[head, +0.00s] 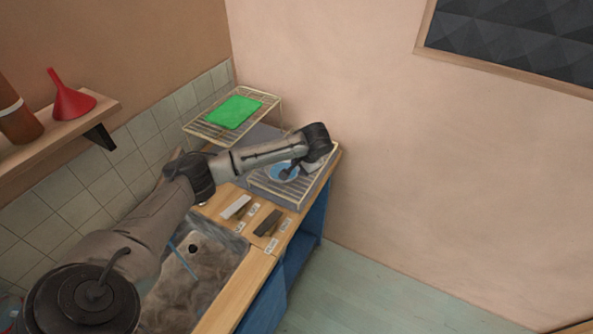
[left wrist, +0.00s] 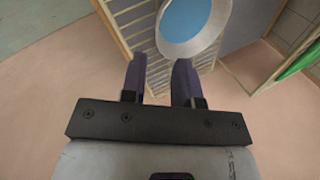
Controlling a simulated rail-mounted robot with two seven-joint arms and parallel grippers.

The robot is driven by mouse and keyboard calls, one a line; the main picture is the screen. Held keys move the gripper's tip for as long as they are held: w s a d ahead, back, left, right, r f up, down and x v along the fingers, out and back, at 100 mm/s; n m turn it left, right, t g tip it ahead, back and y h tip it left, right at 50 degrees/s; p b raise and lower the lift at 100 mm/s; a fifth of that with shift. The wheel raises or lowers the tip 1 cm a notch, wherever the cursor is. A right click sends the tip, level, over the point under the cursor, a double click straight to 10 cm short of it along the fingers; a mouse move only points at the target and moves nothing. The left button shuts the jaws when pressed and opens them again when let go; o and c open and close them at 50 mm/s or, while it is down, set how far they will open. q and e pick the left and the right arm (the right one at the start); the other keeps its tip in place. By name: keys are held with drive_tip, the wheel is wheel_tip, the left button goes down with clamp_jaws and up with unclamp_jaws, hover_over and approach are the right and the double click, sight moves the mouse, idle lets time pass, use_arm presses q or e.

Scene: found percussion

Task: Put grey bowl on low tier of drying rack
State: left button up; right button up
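The grey bowl (head: 273,174), blue inside, sits on the low front tier of the drying rack (head: 312,192). In the left wrist view the bowl (left wrist: 188,22) lies just beyond my fingertips, with the rack slats (left wrist: 138,22) under and beside it. My left gripper (head: 291,170) is over the bowl in the head view and covers part of it. In the left wrist view its two fingers (left wrist: 160,65) are apart, with nothing held between them. I cannot tell whether a finger touches the bowl's rim. My right gripper is not in view.
A green item (head: 235,112) lies on the high back tier (head: 199,127). A light block (head: 236,207) and a dark block (head: 267,223) lie on the wooden counter by the sink (head: 215,262). A shelf (head: 60,132) at left holds a red funnel (head: 70,99).

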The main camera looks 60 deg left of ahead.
use_arm(q)
drive_tip(key=s+d+f+m+t+h, duration=0.15)
drive_tip(key=s+d+f, duration=0.25)
drive_tip(key=d, duration=0.4)
drive_tip(key=s+d+f+m+h, duration=0.1)
drive_tip(key=s+d+f+m, duration=0.15)
drive_tip(key=d+f, duration=0.4)
drive_tip(key=s+d+f+m+t+h, duration=0.15)
drive_tip(key=s+d, duration=0.25)
drive_tip(key=d, duration=0.6)
drive_tip(key=s+d+n, duration=0.1)
drive_tip(key=s+d, duration=0.2)
drive_tip(key=s, duration=0.7)
drive_tip(key=s+d+r+n+t+h, duration=0.1)
drive_tip(key=s+d, duration=0.3)
drive_tip(key=s, duration=0.6)
drive_tip(key=shift+s+r, duration=0.15)
drive_tip(key=shift+r, duration=0.15)
drive_tip(key=shift+d+n, duration=0.15)
drive_tip(key=shift+n, duration=0.1)
drive_tip(key=shift+c, duration=0.2)
